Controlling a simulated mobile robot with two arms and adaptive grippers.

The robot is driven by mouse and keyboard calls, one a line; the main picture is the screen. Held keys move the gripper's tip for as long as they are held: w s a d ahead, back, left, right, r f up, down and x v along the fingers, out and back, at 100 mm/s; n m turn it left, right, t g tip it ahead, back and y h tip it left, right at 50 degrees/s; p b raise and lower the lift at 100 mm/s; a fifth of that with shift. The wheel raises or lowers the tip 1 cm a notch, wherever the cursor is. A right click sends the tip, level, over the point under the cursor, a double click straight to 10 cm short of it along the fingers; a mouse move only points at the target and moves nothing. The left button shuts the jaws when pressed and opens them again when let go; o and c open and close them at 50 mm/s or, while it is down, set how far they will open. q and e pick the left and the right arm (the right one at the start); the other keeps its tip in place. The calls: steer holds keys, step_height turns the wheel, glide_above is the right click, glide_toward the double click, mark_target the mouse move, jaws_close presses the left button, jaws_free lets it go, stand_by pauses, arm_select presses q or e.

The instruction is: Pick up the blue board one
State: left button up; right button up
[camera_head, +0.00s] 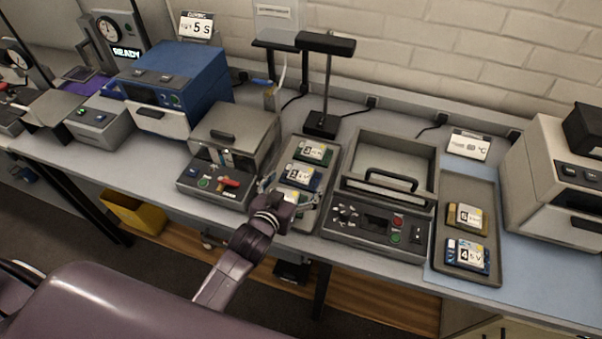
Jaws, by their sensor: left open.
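A tray (325,176) in the middle of the bench holds a green board (313,151), a blue board (302,174) and a third board nearest the front, partly hidden by my gripper. The boards have pale labels, too small to read surely. My left gripper (276,188) is open over the front left edge of this tray, just in front of the blue board. I cannot tell whether it touches anything. Another blue board (467,255), labelled 4, lies in the right tray (481,187) in front of a yellow board (466,217). My right gripper is not in view.
A grey lidded machine (232,140) stands left of the middle tray, and an open machine with a handle (380,215) stands close on its right. A black stand (322,125) rises behind the tray. A blue box machine (173,85) is farther left.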

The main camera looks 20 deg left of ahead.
mark_target(301, 176)
arm_select(q)
steer(key=shift+w+f, duration=0.2)
steer(key=shift+w, duration=0.45)
steer(key=shift+w+d+f, duration=0.1)
steer(key=shift+w+f, duration=0.2)
steer(key=shift+w, duration=0.2)
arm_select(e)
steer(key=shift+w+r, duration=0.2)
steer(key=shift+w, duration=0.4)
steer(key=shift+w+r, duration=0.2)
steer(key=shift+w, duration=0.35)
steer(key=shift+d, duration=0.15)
arm_select(q)
steer(key=c, duration=1)
steer(key=shift+o, duration=0.2)
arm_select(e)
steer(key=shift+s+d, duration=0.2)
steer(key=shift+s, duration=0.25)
arm_select(q)
steer(key=shift+r, duration=0.1)
